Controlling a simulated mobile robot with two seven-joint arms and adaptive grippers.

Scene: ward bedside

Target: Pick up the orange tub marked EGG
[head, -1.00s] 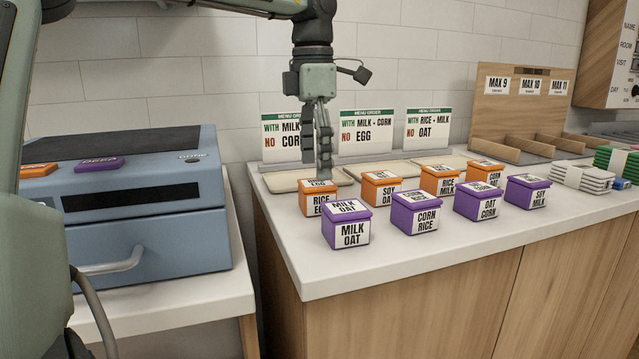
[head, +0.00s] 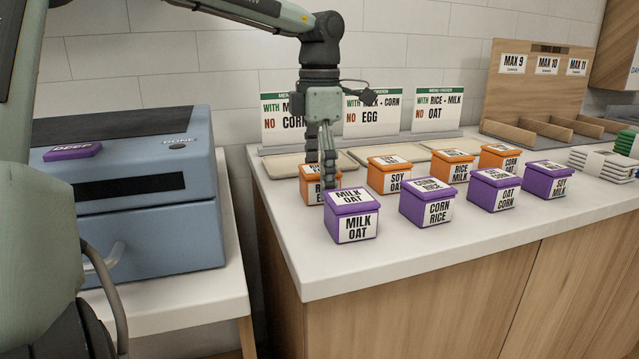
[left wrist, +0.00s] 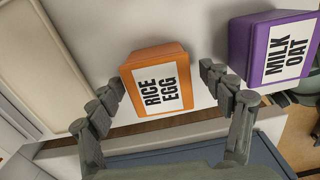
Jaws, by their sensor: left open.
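The orange tub marked RICE EGG (head: 308,188) stands on the white counter at the left end of the back row of tubs. In the head view my left gripper (head: 329,180) is in front of it and hides part of its label. In the left wrist view the orange tub (left wrist: 158,82) shows between the two fingers of my left gripper (left wrist: 168,98), with a gap on each side. The gripper is open and empty. The purple MILK OAT tub (head: 351,215) stands close by, and in the left wrist view (left wrist: 268,48) it is just right of the right finger. My right gripper is out of view.
More orange tubs, such as SOY OAT (head: 389,174), and purple tubs, such as CORN RICE (head: 427,202), stand to the right. Menu cards (head: 371,112) and trays are behind. A blue machine (head: 160,215) is left, across a gap. The counter's front strip is clear.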

